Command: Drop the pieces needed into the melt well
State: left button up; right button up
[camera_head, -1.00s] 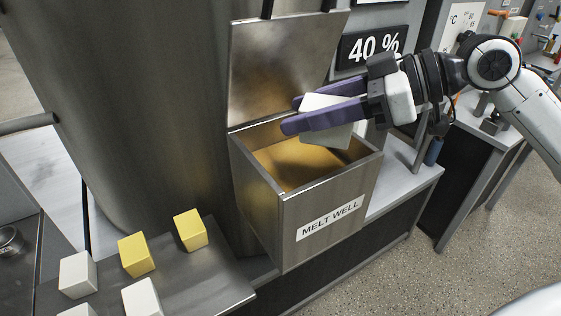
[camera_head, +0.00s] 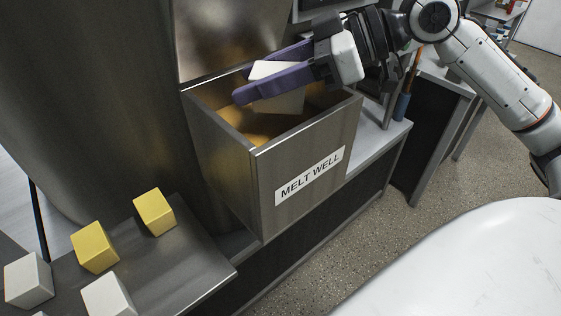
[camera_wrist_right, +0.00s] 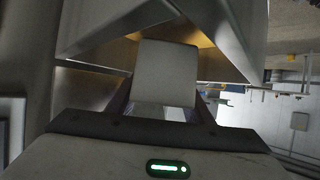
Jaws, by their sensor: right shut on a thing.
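The melt well (camera_head: 235,150) is an open metal box with a label on its front and an amber glow inside. My right gripper (camera_head: 245,88) comes in from the right with purple fingers over the well's opening. It is shut on a white piece (camera_head: 279,88), held at the opening of the well. In the right wrist view the white piece (camera_wrist_right: 166,75) sits between the fingers before the well's opening. My left gripper is not in view.
A raised metal lid (camera_head: 225,38) stands behind the well. A large metal tank (camera_head: 90,110) is at the left. A counter (camera_head: 385,140) runs right of the well. The metal shelf (camera_head: 190,270) has bare room at its right end.

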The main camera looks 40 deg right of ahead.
jog(key=shift+r, duration=0.1)
jog(key=o, duration=1.3)
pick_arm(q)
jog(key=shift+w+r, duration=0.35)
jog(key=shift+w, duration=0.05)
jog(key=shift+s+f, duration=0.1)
pick_arm(e)
jog(key=shift+s+d+r+b, duration=0.1)
jog(key=shift+s+d+b, duration=0.2)
jog(key=shift+d, duration=0.1)
pick_arm(q)
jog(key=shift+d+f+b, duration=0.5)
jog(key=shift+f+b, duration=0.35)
jog(key=shift+b, duration=0.15)
pick_arm(e)
jog(key=v, duration=0.9)
jog(key=shift+r, duration=0.2)
jog(key=shift+s, duration=0.1)
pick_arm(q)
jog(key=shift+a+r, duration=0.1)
pick_arm(e)
jog(key=shift+f, duration=0.1)
